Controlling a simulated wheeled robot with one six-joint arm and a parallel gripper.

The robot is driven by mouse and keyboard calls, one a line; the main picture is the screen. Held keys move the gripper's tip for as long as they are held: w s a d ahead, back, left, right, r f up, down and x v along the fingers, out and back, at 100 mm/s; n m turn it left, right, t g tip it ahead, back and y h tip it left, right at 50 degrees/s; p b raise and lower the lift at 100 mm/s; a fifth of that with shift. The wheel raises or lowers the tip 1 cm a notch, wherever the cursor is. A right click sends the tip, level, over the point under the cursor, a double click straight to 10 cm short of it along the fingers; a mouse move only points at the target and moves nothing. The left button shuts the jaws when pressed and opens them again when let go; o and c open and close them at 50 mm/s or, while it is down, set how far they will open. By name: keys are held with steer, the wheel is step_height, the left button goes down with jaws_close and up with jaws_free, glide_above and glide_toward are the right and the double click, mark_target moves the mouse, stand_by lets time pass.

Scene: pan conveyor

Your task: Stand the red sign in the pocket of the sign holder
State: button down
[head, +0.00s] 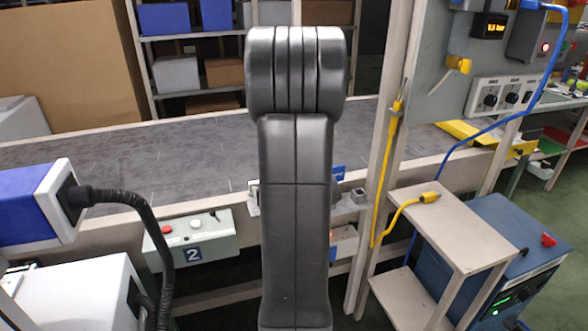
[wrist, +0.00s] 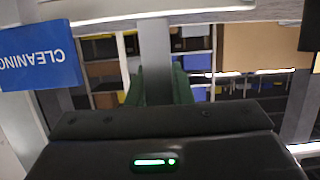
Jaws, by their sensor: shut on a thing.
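In the wrist view, my gripper (wrist: 157,90) shows its dark body and green fingers. They are shut on a grey upright piece (wrist: 155,55). I cannot tell whether this piece is part of the red sign; no red sign face shows. A blue sign (wrist: 40,55) reading CLEANING, upside down in the picture, stands to the left of the fingers, apart from them. In the head view, my arm hides my gripper and what it holds. A small blue panel (head: 338,172) shows just right of my arm at the conveyor's near edge. I cannot make out the sign holder's pocket.
The grey conveyor belt (head: 100,158) runs across behind my arm. A control box marked 2 (head: 192,238) hangs on its near side. A pale post (head: 388,150) and a small shelf stand (head: 455,225) are at the right. A blue machine (head: 505,255) stands beyond the stand.

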steer(key=shift+f+b, duration=2.65)
steer(key=shift+f, duration=0.25)
steer(key=shift+f+b, duration=2.35)
steer(key=shift+b, duration=0.25)
steer(key=c, duration=1.2)
jaws_free()
steer(key=shift+r, duration=0.1)
steer(key=p+v, duration=0.2)
steer(key=v, duration=1.1)
steer(key=shift+s, duration=0.4)
steer(key=shift+d, duration=0.1)
steer(key=b+x, duration=0.1)
steer(key=x, duration=1.3)
steer(key=shift+r+b, duration=0.15)
steer(key=shift+b, duration=0.2)
steer(key=shift+r+p, duration=0.3)
steer(key=shift+r, duration=0.05)
